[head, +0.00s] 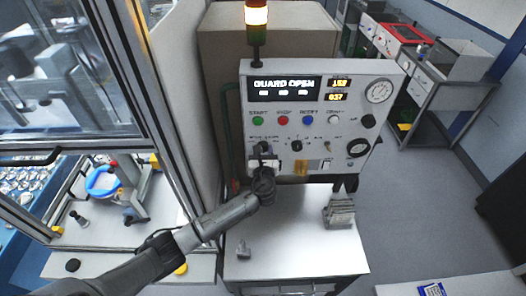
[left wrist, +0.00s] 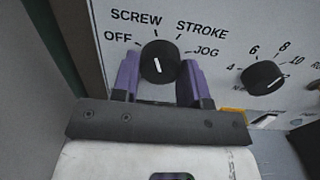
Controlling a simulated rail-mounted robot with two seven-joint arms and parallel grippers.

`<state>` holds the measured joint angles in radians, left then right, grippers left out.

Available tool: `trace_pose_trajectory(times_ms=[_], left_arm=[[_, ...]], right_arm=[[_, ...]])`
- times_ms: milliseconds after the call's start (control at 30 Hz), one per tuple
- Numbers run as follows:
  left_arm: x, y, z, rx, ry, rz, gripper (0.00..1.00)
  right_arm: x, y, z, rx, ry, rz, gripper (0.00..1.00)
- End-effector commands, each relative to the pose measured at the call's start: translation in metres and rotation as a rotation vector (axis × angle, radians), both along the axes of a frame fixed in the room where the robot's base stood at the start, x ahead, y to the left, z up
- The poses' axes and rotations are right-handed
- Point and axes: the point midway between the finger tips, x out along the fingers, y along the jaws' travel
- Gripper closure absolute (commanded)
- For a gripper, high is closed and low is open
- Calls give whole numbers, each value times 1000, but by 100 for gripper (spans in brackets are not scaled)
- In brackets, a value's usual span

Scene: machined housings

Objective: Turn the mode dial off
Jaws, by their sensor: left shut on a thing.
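The mode dial (left wrist: 160,58) is a round black knob on the light control panel, labelled OFF, SCREW, STROKE and JOG. In the left wrist view its short white mark is near vertical, on the knob's lower middle; which label it stands for is hard to tell. My left gripper (left wrist: 159,76) is shut on the dial, one purple finger on each side. In the head view my left gripper (head: 263,162) is at the panel's lower left and hides most of the dial. My right gripper is not in view.
A second black dial with numbers (left wrist: 263,78) sits to the right; it also shows in the head view (head: 297,146). Above are green, red and blue buttons (head: 283,120) and a GUARD OPEN display (head: 284,87). A white table (head: 290,255) below holds a grey metal part (head: 340,212).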

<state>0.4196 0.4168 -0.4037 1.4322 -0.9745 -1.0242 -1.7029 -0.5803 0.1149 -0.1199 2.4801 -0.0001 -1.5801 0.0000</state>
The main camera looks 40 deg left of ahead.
Motion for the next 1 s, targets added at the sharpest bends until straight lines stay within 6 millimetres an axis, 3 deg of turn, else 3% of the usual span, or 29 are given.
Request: trace_pose_trajectory(times_ms=[133,467,1000], left_arm=[[0,0,0,0,0,0,83],[0,0,-1,-60,-52,0,83],[0,-1,-2,-389,-338,1,83]], right_arm=[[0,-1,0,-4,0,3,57],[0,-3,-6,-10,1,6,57],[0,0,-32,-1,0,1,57]])
